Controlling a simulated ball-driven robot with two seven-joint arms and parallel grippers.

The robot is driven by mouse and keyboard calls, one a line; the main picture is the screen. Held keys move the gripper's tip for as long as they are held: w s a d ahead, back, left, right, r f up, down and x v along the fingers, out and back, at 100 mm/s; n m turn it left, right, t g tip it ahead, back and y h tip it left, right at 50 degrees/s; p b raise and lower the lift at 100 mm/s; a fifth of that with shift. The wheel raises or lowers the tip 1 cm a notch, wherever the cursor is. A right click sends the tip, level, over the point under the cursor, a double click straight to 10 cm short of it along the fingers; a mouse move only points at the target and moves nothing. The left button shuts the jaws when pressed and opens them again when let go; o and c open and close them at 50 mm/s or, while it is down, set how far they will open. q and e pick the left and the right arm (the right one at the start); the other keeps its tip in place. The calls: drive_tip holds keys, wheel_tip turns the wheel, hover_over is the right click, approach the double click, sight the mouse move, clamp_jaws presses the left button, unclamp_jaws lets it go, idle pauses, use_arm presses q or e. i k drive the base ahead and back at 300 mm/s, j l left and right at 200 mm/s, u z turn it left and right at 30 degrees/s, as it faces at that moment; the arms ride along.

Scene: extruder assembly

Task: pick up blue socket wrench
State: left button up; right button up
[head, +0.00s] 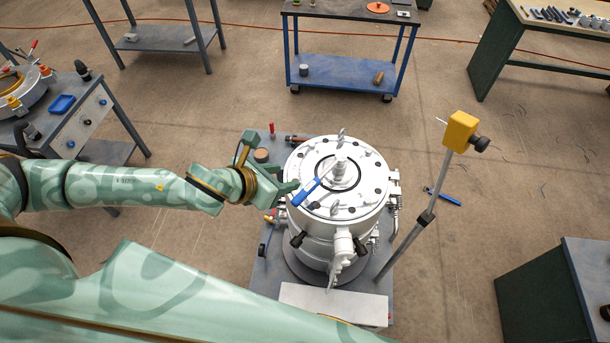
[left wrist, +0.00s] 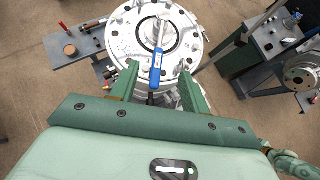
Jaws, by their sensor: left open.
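The blue socket wrench (head: 306,192) lies on the round silver lid of the extruder (head: 362,200), its blue handle toward my left gripper and its silver shaft toward the lid's centre. It also shows in the left wrist view (left wrist: 156,66), running between the two green fingers. My left gripper (head: 285,192) is open at the left edge of the lid, beside the handle end. In the left wrist view the open fingers (left wrist: 157,80) stand apart on either side of the handle, with gaps showing. My right gripper is not in view.
A yellow box on a grey pole (head: 460,132) stands right of the extruder. A blue-handled tool (head: 443,197) lies low on the right. Small clamps rise around the lid.

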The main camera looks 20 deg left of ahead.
sight(341, 158)
drive_tip(key=k+z, duration=0.5)
drive_tip(key=z, duration=0.15)
